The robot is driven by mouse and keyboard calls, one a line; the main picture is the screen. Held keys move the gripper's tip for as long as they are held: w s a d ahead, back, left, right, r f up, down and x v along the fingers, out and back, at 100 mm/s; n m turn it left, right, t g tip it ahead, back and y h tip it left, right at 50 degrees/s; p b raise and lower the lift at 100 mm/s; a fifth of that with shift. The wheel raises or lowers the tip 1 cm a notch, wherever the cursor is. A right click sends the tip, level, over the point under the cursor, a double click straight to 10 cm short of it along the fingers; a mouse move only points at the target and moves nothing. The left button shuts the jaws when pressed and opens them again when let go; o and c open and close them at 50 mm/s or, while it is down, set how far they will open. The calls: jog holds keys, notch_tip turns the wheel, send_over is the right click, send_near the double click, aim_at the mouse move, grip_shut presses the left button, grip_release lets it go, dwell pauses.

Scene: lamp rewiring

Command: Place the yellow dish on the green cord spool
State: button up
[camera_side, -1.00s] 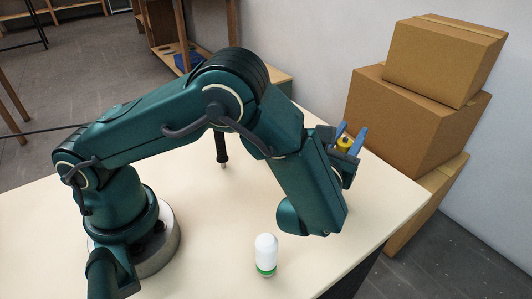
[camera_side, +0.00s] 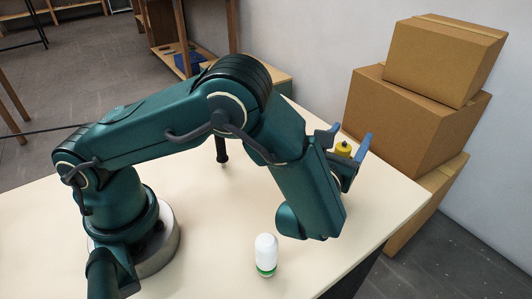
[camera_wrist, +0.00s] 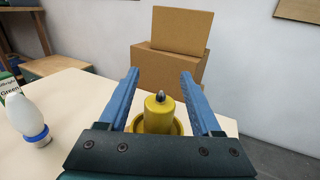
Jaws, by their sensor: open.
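The yellow piece (camera_wrist: 160,115) I take for the dish has a narrow round body, a wider rim below and a dark tip on top. It stands between the fingers of my gripper (camera_wrist: 158,98), which are open with a gap on both sides of it. In the side view the yellow piece (camera_side: 343,149) also shows between the spread blue fingers of my gripper (camera_side: 348,140). What it rests on is hidden by my gripper and arm. I cannot make out a green cord spool in either view.
A white bulb-shaped object with a green band (camera_side: 266,256) stands near the table's front edge. Cardboard boxes (camera_side: 425,110) are stacked beyond the table (camera_side: 215,245).

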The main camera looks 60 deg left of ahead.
aim_at(343, 147)
jog(key=v, duration=0.7)
jog(key=shift+s+d, duration=0.15)
jog(key=shift+s, duration=0.1)
